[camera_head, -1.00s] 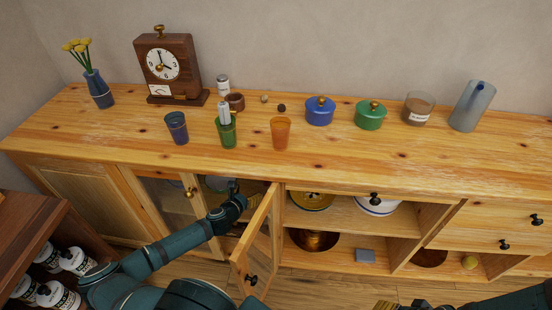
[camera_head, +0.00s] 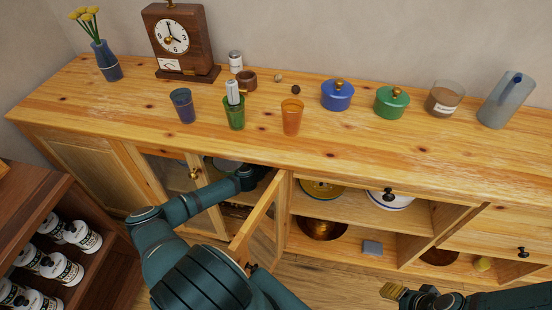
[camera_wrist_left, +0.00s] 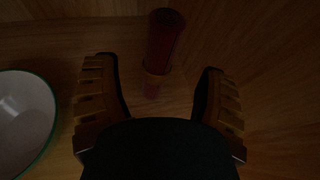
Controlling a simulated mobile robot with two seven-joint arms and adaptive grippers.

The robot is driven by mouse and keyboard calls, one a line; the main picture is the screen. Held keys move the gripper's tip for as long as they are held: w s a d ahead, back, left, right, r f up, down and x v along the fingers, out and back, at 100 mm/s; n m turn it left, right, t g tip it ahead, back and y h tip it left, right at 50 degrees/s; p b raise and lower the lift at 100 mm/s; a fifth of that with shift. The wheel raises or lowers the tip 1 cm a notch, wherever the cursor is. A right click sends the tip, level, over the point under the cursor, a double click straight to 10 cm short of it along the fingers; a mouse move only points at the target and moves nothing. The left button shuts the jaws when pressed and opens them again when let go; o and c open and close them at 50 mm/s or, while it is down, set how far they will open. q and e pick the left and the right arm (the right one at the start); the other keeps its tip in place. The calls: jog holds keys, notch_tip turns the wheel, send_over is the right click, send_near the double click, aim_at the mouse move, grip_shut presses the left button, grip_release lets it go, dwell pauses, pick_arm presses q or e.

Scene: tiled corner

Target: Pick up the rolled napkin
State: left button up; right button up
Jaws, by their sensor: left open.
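My left gripper (camera_wrist_left: 158,68) is open, with one finger on each side of the napkin's near end in that view. I cannot tell whether the fingers touch it. In the head view my left arm reaches into the cabinet behind the open door, and the gripper and napkin are hidden there. My right gripper (camera_head: 394,291) is low at the right; its opening is unclear.
A white bowl with a green rim (camera_wrist_left: 22,122) is left of the gripper. The open wooden cabinet door (camera_head: 258,222) stands just right of my left arm. Cups, pots and a clock (camera_head: 178,40) stand on the sideboard top (camera_head: 340,147). A dark shelf with white jars (camera_head: 62,268) is at left.

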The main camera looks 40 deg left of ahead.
pick_arm(q)
jog(key=w+f, duration=0.1)
jog(key=w+f+b, duration=0.1)
jog(key=w, duration=0.1)
jog(key=shift+w+a+f+b, duration=0.3)
jog(key=shift+a+f, duration=0.05)
jog(key=shift+a, duration=0.05)
jog(key=shift+w+a+f, duration=0.1)
jog(key=shift+w+a, duration=0.05)
jog(key=shift+w, duration=0.2)
jog(key=c, duration=1.2)
